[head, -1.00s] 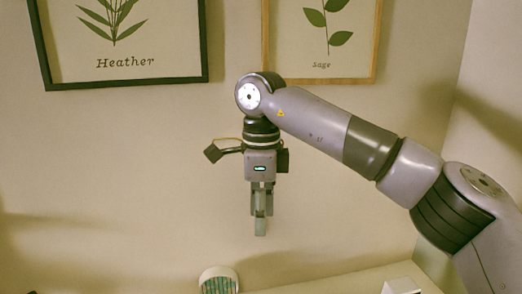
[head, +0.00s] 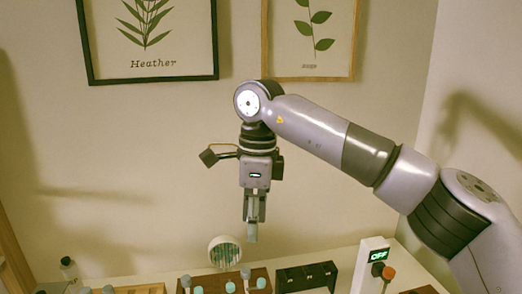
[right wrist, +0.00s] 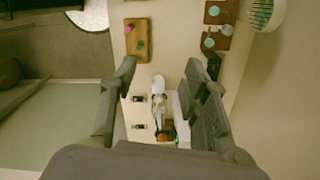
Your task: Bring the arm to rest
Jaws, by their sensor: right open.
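My right arm reaches in from the right in the head view. Its gripper (head: 253,232) hangs straight down in the air in front of the wall, above the shelf. The gripper is open and empty, touching nothing. My left gripper is in neither view.
Bottles with pale caps (head: 230,286) stand in rows along the bottom edge. A round white striped object (head: 225,252), a black rack (head: 306,277) and a white box with a lit "OFF" display (head: 377,255) stand nearby. Framed plant prints (head: 150,40) hang behind.

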